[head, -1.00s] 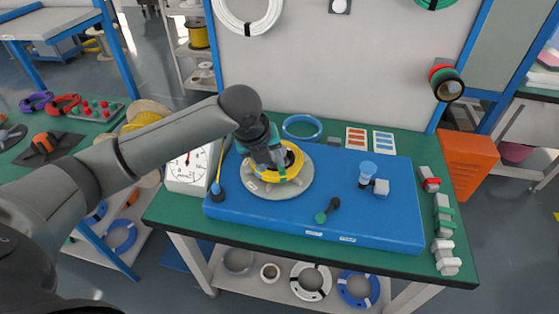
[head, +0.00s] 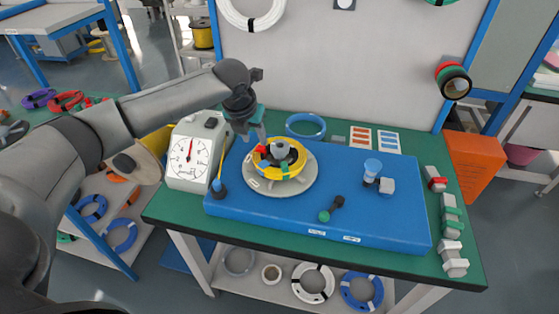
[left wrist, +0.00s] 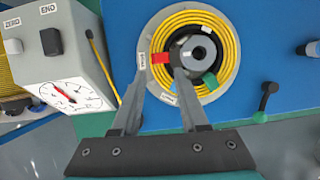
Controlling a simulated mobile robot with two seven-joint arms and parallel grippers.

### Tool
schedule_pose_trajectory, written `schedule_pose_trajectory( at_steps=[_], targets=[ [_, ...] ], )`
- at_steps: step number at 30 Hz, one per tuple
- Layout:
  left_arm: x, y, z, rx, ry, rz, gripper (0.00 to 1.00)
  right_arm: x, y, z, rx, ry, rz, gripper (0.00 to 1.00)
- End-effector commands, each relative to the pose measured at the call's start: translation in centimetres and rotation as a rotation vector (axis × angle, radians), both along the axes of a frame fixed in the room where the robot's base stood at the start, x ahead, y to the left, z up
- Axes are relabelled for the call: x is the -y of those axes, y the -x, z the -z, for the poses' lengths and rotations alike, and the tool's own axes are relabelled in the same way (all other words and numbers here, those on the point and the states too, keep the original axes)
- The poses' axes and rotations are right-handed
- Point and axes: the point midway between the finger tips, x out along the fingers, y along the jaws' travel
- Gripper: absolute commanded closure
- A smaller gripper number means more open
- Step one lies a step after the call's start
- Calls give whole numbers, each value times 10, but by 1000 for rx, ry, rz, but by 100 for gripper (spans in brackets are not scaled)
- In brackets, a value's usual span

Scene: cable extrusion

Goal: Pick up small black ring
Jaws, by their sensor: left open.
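A black ring-like part (head: 291,157) sits in the middle of a yellow cable coil (head: 267,169) on a round grey plate (head: 251,182). In the left wrist view the black ring (left wrist: 178,42) surrounds a grey hub (left wrist: 199,51). Whether the ring is a separate piece is hard to tell. My left gripper (head: 254,136) is above the back left of the coil, open and empty. In the left wrist view its fingers (left wrist: 160,76) point towards the coil's left side, and the right fingertip overlaps the coil near the ring. My right gripper is not in view.
The plate stands on a blue board (head: 375,215) on a green table. A white dial scale (head: 188,155) stands close left of the board. A black lever with a green knob (head: 331,209) and a blue-topped post (head: 371,170) stand on the board's right. A blue coil (head: 305,125) lies behind.

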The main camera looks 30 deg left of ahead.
Motion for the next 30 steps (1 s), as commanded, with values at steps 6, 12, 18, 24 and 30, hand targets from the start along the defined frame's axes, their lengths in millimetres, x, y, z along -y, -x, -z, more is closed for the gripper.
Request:
schedule_pose_trajectory(
  at_steps=[6, 12, 18, 24, 30],
  targets=[
    [0, -5, 17, -1, 0, 0, 57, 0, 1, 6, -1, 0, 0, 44],
    [-1, -15, 45, 0, 1, -2, 57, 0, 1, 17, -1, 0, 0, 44],
    [-2, -19, 54, 2, -1, 1, 57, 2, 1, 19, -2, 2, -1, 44],
    [-2, -19, 54, 2, -1, 1, 58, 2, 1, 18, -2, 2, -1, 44],
    [-2, -19, 54, 2, -1, 0, 80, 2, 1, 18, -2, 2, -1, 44]
  ],
)
